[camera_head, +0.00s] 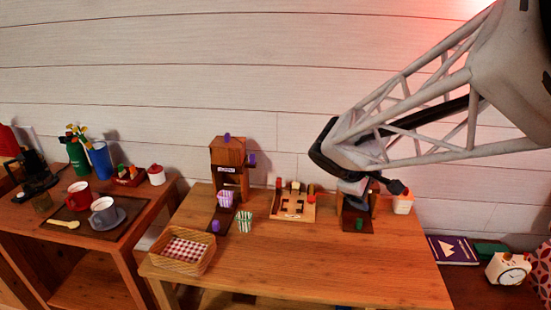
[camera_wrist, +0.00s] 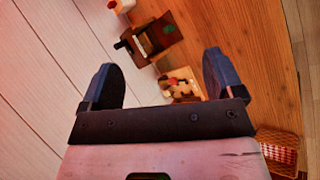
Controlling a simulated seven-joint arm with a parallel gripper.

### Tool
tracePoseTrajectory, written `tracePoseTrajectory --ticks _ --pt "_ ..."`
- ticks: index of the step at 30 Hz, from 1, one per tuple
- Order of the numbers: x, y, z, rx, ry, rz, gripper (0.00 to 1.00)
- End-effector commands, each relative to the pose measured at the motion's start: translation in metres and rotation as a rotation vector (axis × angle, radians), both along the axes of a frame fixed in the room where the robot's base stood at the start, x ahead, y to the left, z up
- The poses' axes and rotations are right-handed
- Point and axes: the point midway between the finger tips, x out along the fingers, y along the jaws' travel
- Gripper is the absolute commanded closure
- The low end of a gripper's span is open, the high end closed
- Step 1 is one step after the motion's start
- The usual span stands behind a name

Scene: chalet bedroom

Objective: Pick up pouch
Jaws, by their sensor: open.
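No thing in view is plainly a pouch. The nearest in look are a small purple-and-white patterned container (camera_head: 226,198) on the dark base of a wooden machine, and a small green-striped container (camera_head: 245,222) on the table beside it. I cannot tell whether either is a pouch. My gripper (camera_head: 372,186) is above the right back part of the wooden table (camera_head: 330,262), in front of a dark wooden stand.
A wooden toy board (camera_head: 293,206), the machine (camera_head: 228,160), the stand (camera_head: 358,222) and a small white pot (camera_head: 403,203) line the table's back. A wicker basket (camera_head: 184,250) with checked cloth sits front left. The table's front right is clear. The plank wall is close behind.

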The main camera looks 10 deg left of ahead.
Motion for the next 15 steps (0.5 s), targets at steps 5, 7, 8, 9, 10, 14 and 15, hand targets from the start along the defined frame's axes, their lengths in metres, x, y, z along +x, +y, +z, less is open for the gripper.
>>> tracePoseTrajectory --ticks 5,7,8,9,10,14,15 --pt "0.05 0.037 -0.015 -0.138 0.02 0.182 0.13" --pt "0.068 0.052 -0.021 -0.191 0.025 0.253 0.13" --pt "0.076 0.06 -0.025 -0.213 0.028 0.284 0.13" --pt "0.086 0.07 -0.028 -0.244 0.029 0.326 0.13" --pt "0.093 0.077 -0.032 -0.267 0.032 0.356 0.13" --pt "0.123 0.112 -0.047 -0.366 0.04 0.491 0.13" --pt "0.132 0.125 -0.052 -0.396 0.041 0.532 0.13"
